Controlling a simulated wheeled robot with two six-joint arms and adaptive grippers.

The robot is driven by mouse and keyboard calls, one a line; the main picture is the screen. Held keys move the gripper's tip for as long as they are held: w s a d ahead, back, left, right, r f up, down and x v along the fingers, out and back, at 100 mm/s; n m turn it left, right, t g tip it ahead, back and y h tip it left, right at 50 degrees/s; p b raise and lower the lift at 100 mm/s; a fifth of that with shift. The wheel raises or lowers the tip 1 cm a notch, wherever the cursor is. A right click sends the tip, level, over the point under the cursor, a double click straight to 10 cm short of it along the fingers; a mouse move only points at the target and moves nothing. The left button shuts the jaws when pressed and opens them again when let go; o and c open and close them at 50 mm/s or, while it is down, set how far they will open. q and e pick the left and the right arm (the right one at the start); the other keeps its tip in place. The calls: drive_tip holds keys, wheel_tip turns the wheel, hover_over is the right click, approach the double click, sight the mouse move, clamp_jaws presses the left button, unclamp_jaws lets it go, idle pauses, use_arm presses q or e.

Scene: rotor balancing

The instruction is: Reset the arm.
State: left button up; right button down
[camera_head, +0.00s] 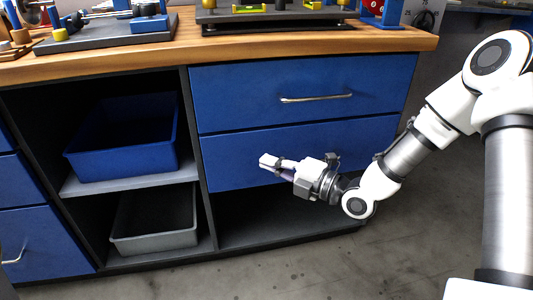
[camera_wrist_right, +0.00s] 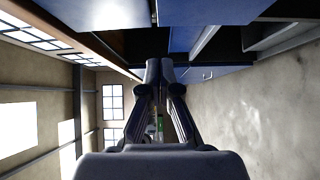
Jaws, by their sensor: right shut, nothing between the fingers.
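My right arm (camera_head: 432,125) comes in from the right in the head view. Its gripper (camera_head: 264,161) is shut and empty, in front of the lower blue drawer front (camera_head: 230,160). I cannot tell whether it touches the drawer front. In the right wrist view the two dark fingers (camera_wrist_right: 160,68) meet at their tips with nothing between them. My left gripper is in neither view.
A wooden-topped workbench (camera_head: 390,40) carries fixtures along its top. An upper drawer has a metal handle (camera_head: 316,98). Open shelves hold a blue bin (camera_head: 120,165) and a grey bin (camera_head: 150,242). The concrete floor (camera_head: 400,235) in front is clear.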

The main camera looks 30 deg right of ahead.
drive_tip(key=s+a+f+m+g+h, duration=0.1)
drive_tip(key=s+a+f+m+g, duration=0.15)
drive_tip(key=s+f, duration=0.45)
drive_tip(key=s+a+f+m+g+h+p, duration=0.1)
drive_tip(key=s+a+f+g+h, duration=0.2)
drive_tip(key=f, duration=0.9)
drive_tip(key=s+a+f+m+g, duration=0.15)
drive_tip(key=s+f+g, duration=0.3)
drive_tip(key=f, duration=0.45)
drive_tip(key=s+d+f+m+g+h, duration=0.3)
drive_tip(key=s+m, duration=0.4)
drive_tip(key=m, duration=0.3)
drive_tip(key=s+d+f+m+g+h, duration=0.2)
drive_tip(key=s+d+f+m+h, duration=0.15)
drive_tip(key=s+m, duration=0.5)
wheel_tip(320, 180, up, 38)
drive_tip(key=w+m+p, duration=0.1)
drive_tip(key=p, duration=3.7)
drive_tip(key=shift+y, duration=0.45)
